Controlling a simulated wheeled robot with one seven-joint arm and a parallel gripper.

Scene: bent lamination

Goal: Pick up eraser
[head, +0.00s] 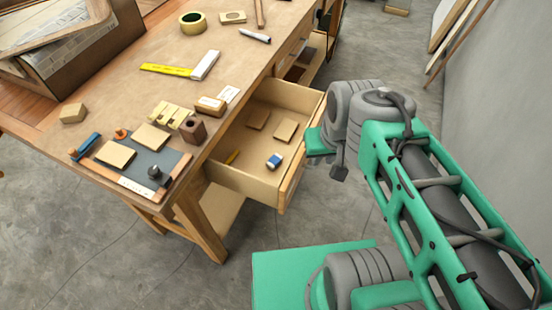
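A small blue and white block that looks like the eraser (274,161) lies in the open drawer (250,184), near its front right corner. My gripper (339,173) shows only as a small dark part below the grey wrist joints, to the right of the drawer and apart from the eraser. Its fingers are mostly hidden by my wrist, so whether they are open or shut does not show. Nothing visible hangs from it.
The workbench (150,50) above carries a tray (128,186), wooden blocks, a yellow square (166,70), a marker (255,36) and tape (193,22). The floor (110,260) in front is clear.

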